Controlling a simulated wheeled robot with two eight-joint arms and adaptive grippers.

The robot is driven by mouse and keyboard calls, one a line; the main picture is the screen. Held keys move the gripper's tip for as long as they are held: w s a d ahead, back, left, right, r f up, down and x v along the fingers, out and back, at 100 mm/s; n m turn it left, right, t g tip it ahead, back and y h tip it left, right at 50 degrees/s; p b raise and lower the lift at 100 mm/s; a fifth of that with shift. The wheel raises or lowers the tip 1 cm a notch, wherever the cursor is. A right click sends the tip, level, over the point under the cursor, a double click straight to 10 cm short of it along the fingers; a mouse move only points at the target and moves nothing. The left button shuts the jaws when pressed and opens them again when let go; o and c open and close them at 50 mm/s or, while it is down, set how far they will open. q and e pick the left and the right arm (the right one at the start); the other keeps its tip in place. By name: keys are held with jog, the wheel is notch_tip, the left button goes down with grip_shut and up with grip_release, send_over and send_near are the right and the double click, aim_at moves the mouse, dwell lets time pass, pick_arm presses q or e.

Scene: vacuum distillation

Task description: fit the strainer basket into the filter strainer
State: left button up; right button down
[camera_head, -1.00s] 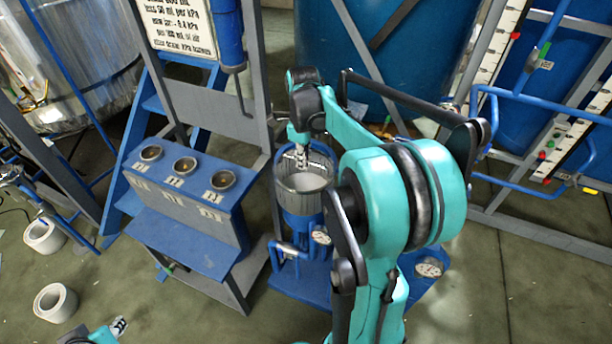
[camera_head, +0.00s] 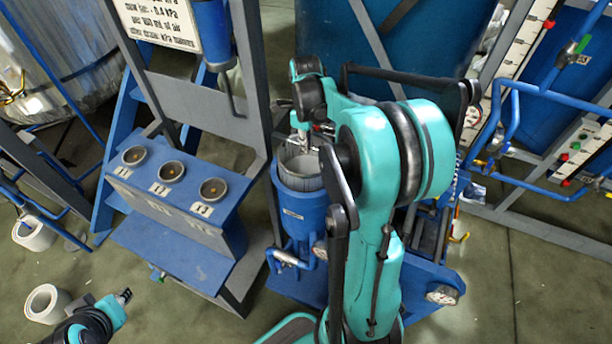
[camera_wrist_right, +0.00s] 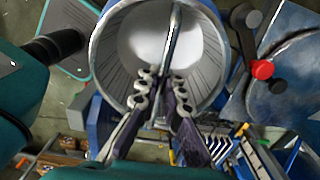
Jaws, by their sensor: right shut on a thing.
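The strainer basket (camera_head: 301,176) is a grey, ribbed metal cylinder with a pale bottom and a bar handle across its top. In the right wrist view the basket (camera_wrist_right: 103,62) fills the upper middle, with its bar handle (camera_wrist_right: 172,38) running between my fingers. My right gripper (camera_wrist_right: 162,92) is shut on this handle; it also shows in the head view (camera_head: 302,143) above the basket. The blue filter strainer (camera_head: 298,213) stands below, with the basket's upper part showing at its mouth. How deep the basket sits is hidden. My left gripper (camera_head: 124,296) is low at the left, away from both; its jaws are unclear.
A blue stand (camera_head: 180,228) with three round cups is left of the strainer. A grey frame (camera_head: 205,100) rises behind it. A large blue tank (camera_head: 430,50) is at the back. White rings (camera_head: 45,302) lie on the floor at left.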

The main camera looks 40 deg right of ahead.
notch_tip(320, 180, down, 6)
jog(key=shift+w+f+b, duration=0.1)
jog(key=shift+f+b, duration=0.05)
jog(key=shift+b, duration=0.55)
jog(key=shift+f+b, duration=0.8)
jog(key=shift+f, duration=1.9)
jog(key=shift+f, duration=0.15)
jog(key=c, duration=1.7)
grip_release()
